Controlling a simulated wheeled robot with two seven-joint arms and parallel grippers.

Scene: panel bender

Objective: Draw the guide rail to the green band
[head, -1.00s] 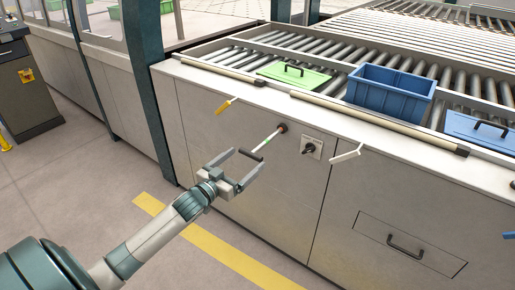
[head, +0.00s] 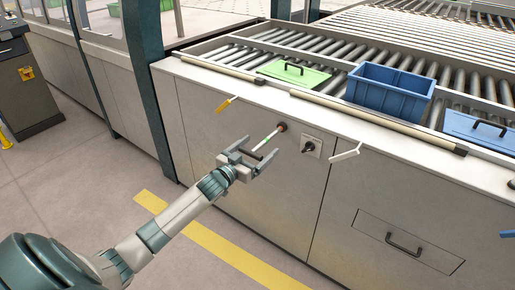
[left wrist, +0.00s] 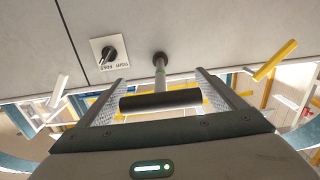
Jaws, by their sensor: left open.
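The guide rail (head: 268,138) is a thin pale rod that sticks out of a dark socket in the cabinet front, with red and green marks along it. In the left wrist view the rod (left wrist: 160,72) shows a faint green band between socket and handle. Its black crossbar handle (left wrist: 160,101) lies between the fingers of my left gripper (head: 261,146). The gripper is open, one finger beyond each end of the handle, and faces the cabinet. Whether the fingers touch the handle I cannot tell.
A black rotary switch (head: 309,147) sits just right of the rod. A yellow lever (head: 226,104) and a white lever (head: 345,154) stick out on either side. Above, the roller bed holds a green lid (head: 294,73) and a blue crate (head: 390,92). Floor in front is clear.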

